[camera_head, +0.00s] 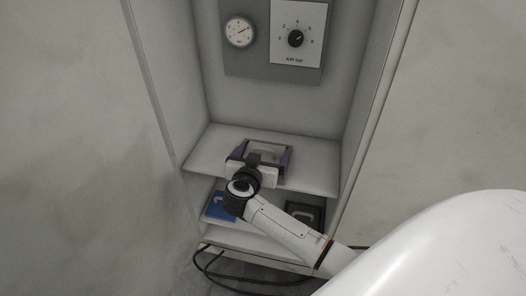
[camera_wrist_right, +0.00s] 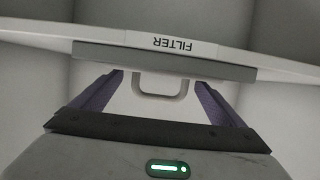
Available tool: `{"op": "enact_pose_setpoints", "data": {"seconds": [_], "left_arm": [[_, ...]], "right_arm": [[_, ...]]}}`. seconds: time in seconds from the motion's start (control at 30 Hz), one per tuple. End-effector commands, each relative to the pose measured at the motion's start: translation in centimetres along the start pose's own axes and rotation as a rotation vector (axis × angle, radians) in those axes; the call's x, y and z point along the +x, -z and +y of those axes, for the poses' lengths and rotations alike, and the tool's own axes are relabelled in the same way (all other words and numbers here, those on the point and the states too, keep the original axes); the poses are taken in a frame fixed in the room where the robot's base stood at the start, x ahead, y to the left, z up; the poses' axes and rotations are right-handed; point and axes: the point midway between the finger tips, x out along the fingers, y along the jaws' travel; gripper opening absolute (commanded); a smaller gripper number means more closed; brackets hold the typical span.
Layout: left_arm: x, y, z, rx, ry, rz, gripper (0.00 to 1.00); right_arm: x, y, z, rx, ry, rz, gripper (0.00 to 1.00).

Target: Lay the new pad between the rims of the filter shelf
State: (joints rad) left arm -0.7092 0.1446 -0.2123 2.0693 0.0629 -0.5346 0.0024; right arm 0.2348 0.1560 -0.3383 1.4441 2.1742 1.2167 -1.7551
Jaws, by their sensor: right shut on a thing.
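My right gripper (camera_head: 265,155) is shut on the pale handle (camera_wrist_right: 160,88) of a grey pad (camera_wrist_right: 165,60), its purple fingers at the handle's two sides. The pad shows edge-on as a long grey bar in the right wrist view. Just beyond it is a white edge with the word FILTER (camera_wrist_right: 174,44), upside down in that view. In the head view the gripper overlaps the upper shelf (camera_head: 212,150) of the cabinet, near its front edge. I cannot tell whether the pad touches the shelf, and the shelf's rims are not clear. My left gripper is not in view.
On the lower shelf lie a blue pad with a pale handle (camera_head: 221,205) and a dark framed thing (camera_head: 305,213). A round gauge (camera_head: 240,31) and a dial panel (camera_head: 296,35) are on the back wall. The cabinet's side walls bound the shelf. Black cables (camera_head: 245,283) hang below.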

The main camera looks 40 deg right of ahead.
Motion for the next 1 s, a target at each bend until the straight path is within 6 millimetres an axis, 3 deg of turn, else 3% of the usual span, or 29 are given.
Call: {"op": "enact_pose_setpoints", "data": {"seconds": [0.13,0.17,0.2,0.43,0.57,0.8,1.0], "left_arm": [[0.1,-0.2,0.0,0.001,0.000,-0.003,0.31],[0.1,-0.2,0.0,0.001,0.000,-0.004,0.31],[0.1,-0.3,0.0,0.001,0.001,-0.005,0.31],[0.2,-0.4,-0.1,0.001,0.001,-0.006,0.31],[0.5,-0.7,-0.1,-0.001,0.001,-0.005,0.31],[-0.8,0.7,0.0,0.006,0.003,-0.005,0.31],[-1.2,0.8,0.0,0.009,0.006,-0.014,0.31]], "right_arm": [[0.1,-1.1,0.1,0.000,0.001,-0.018,0.70],[0.2,-1.2,0.1,0.000,0.001,-0.019,0.95],[0.2,-1.2,0.1,-0.001,0.001,-0.020,1.00],[0.1,-1.3,0.2,0.000,-0.001,-0.021,1.00],[-0.2,-0.3,0.2,0.001,-0.002,-0.019,1.00],[-5.7,0.2,0.1,-0.002,0.001,-0.022,1.00],[-9.8,0.5,0.1,0.001,0.001,-0.018,1.00]]}}
